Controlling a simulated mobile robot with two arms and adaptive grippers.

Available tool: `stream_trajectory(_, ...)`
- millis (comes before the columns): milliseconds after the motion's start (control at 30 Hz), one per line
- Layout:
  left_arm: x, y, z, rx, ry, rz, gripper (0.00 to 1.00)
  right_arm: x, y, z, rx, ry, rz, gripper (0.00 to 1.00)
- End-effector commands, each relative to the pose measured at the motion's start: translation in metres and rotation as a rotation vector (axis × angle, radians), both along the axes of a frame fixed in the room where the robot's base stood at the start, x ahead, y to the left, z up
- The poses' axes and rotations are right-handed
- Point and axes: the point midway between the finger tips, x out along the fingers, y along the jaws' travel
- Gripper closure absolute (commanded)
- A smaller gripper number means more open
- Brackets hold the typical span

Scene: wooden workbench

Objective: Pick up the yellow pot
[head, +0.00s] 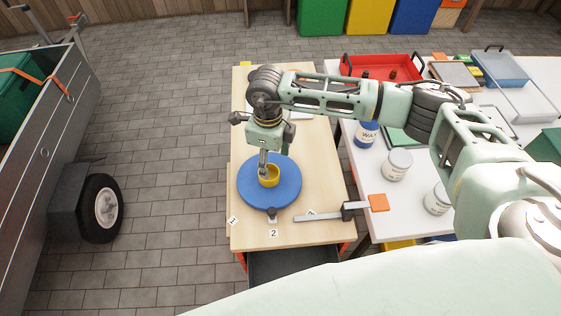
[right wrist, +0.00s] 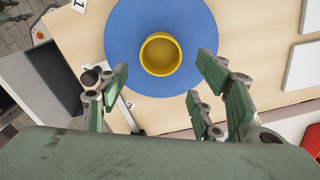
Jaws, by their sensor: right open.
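The yellow pot (head: 269,179) is a small round open vessel. It stands on a round blue disc (head: 284,198) on the wooden workbench. In the right wrist view the pot (right wrist: 160,54) shows from above, with its hollow inside visible, near the middle of the blue disc (right wrist: 126,30). My right gripper (head: 264,170) points down over the pot in the head view and partly covers it. In the right wrist view the right gripper (right wrist: 158,90) is open and empty, its green fingers spread to either side below the pot. My left gripper is not in view.
A metal clamp with an orange block (head: 378,202) lies at the bench's right edge. Numbered tags, including one marked 2 (head: 273,233), lie near the front. A white table at right holds white tins (head: 397,165) and a red tray (head: 381,67). A trailer stands at left.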

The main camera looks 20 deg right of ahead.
Motion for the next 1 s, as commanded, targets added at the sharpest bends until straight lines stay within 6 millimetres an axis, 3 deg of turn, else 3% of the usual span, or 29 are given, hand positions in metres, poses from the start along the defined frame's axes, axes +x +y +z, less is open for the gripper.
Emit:
stream_trajectory(433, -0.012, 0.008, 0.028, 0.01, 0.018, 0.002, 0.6, 0.0, 0.006, -0.051, -0.008, 0.003, 0.002, 0.41)
stream_trajectory(600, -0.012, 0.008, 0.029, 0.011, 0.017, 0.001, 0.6, 0.002, 0.005, -0.072, -0.006, -0.001, 0.001, 0.41)
stream_trajectory(867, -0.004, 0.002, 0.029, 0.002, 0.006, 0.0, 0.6, 0.002, 0.006, -0.075, -0.004, -0.002, 0.003, 0.41)
stream_trajectory(1000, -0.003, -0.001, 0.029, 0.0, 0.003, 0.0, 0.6, 0.002, 0.006, -0.075, -0.004, -0.002, 0.003, 0.53)
